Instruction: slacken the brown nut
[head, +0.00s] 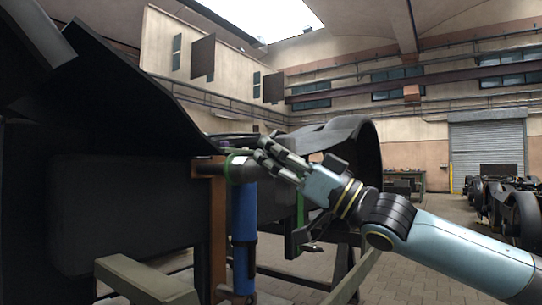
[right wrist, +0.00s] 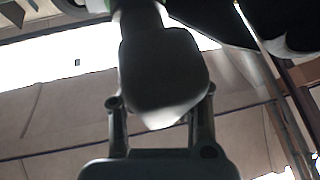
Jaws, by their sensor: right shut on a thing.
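My right gripper (head: 263,152) reaches in from the right in the head view, beside the top of a blue upright cylinder (head: 243,225). In the right wrist view, its fingers (right wrist: 160,115) stand on both sides of a dark grey rounded piece (right wrist: 163,65) and are shut on it. A grey round end (head: 241,170) with a green ring sits atop the blue cylinder, close to the fingertips. I cannot make out a brown nut; the fingers may hide it. My left gripper is not in view.
A large dark bogie frame (head: 130,215) fills the left, with a brown upright bracket (head: 217,225) beside the blue cylinder. More bogies (head: 510,205) stand far right. Paved floor lies open between.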

